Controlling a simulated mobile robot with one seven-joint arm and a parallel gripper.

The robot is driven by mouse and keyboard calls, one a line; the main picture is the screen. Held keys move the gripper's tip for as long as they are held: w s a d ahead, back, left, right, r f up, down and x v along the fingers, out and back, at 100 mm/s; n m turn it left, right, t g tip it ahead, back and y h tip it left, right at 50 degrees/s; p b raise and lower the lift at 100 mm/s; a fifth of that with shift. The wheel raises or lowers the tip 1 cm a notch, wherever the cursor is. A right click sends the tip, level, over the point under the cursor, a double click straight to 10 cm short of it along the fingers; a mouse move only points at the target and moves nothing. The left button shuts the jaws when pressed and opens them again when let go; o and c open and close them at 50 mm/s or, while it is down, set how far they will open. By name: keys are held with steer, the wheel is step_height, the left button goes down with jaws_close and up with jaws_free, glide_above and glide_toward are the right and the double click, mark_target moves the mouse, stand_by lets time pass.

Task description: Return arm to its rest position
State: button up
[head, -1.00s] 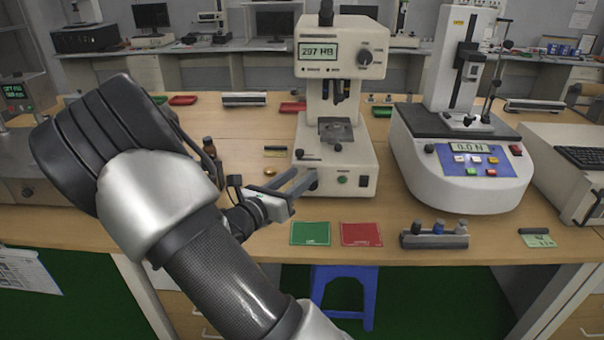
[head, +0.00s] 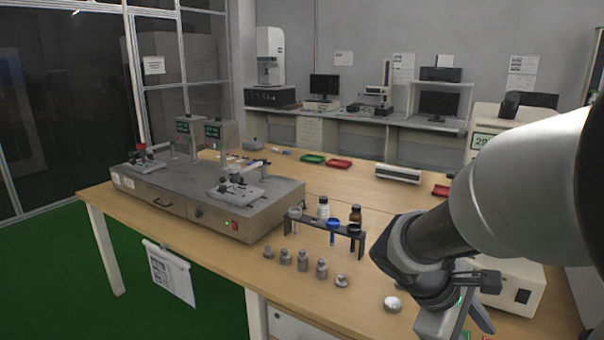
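My arm reaches in from the right edge of the head view. My gripper (head: 462,318) is low in the picture, over the right part of the wooden bench (head: 340,280). Its fingers point down and are partly cut off by the bottom edge. They look apart, with nothing seen between them.
A two-station tester (head: 205,195) fills the bench's left. A dark rack (head: 325,230) with bottles stands mid-bench, several metal weights (head: 303,264) before it. A cream machine (head: 515,285) is behind my gripper. Green (head: 312,158) and red (head: 338,164) trays lie farther back.

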steer(key=s+a+r+m+t+y, duration=0.3)
steer(key=a+r+m+y, duration=0.15)
steer(key=a, duration=0.35)
steer(key=s+a+r+m+t+y, duration=0.3)
steer(key=s+a+r+m+y, duration=0.15)
steer(key=a, duration=0.35)
step_height(320, 180, up, 18)
steer(key=w+h+p, duration=0.1)
steer(key=p, duration=1.7)
steer(key=shift+g, duration=0.3)
steer(key=shift+d+f, duration=0.15)
steer(key=shift+d, duration=0.05)
